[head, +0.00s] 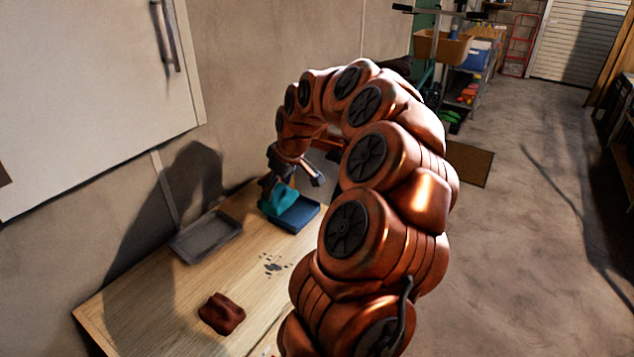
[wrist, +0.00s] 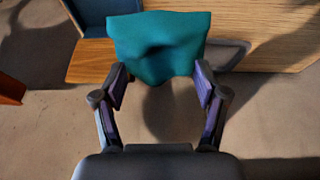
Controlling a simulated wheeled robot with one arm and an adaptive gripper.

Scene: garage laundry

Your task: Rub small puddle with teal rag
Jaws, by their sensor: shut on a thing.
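The teal rag (head: 279,199) is held in my gripper (head: 286,182) at the far part of the wooden table, over or just above the blue tray. In the wrist view, the teal rag (wrist: 160,45) hangs between the two fingers of my gripper (wrist: 160,82), which are shut on it. The small puddle (head: 274,265) is a group of dark spots on the table, nearer than the blue tray. The rag is apart from the puddle. Whether the rag touches the blue tray cannot be told.
A blue tray (head: 300,216) and a grey tray (head: 205,238) stand on the wooden table (head: 150,308). A dark red cloth-like lump (head: 221,313) lies near the front. A white cabinet (head: 90,95) hangs on the left wall. Shelves (head: 470,90) stand at the back, with open floor at right.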

